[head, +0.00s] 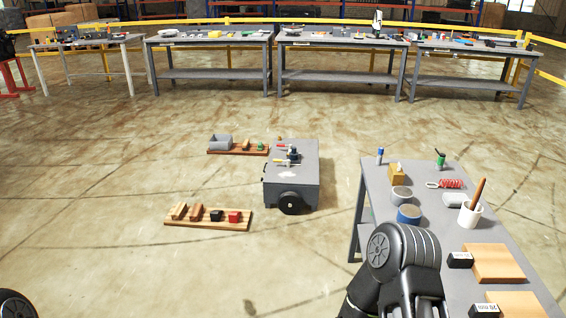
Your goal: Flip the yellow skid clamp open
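A low grey box-shaped unit (307,184) with a dark wheel (291,203) stands on the floor ahead. Small parts sit on its top, including a dark fitting (293,154), a red-ended piece (281,146) and a yellowish piece (284,161). A small yellow part (279,138) shows at its far edge. These are too small for me to tell which one is the yellow skid clamp, or whether it is open or shut. My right arm is bent at the bottom right, over the near table. Only a dark part of my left arm shows in the bottom left corner. Neither gripper can be seen.
A grey table (460,235) at the right holds tape rolls, a white cup (470,214) and wooden blocks. Wooden boards with small items (233,221) (232,150) lie left of the unit. Workbenches (208,75) line the back.

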